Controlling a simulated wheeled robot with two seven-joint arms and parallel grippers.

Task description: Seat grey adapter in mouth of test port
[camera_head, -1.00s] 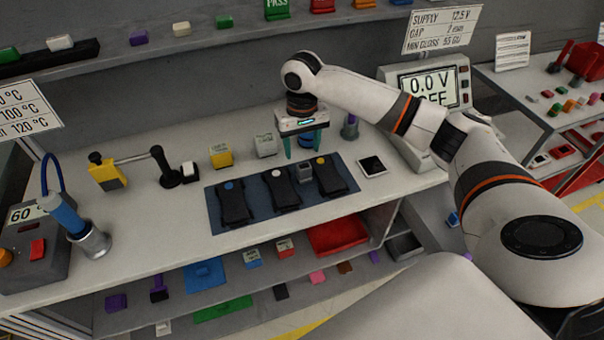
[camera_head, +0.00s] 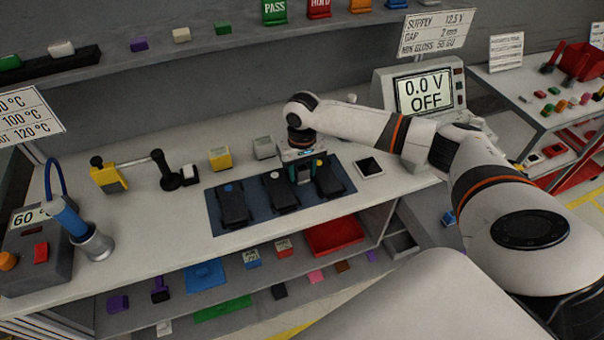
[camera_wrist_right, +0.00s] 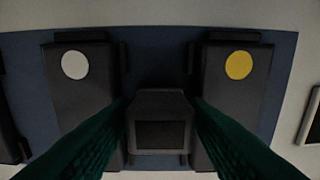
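The grey adapter (camera_wrist_right: 160,122), a small block with a dark square face, stands on the blue mat (camera_head: 213,210) between the white-dot black module (camera_head: 281,191) and the yellow-dot black module (camera_head: 329,178). My right gripper (camera_head: 306,178) is lowered over it, with one green finger on each side. In the right wrist view the fingers (camera_wrist_right: 160,102) are apart and flank the adapter; firm contact is not clear. In the head view the gripper partly hides the adapter. I cannot pick out the test port for sure. My left gripper is not in view.
A blue-dot module (camera_head: 233,205) lies at the mat's left. A yellow block (camera_head: 220,158) and a grey block (camera_head: 264,148) stand behind the mat. A dark-faced white tile (camera_head: 369,167) lies to the right. The power supply (camera_head: 425,92) reads 0.0 V OFF. The bench front is clear.

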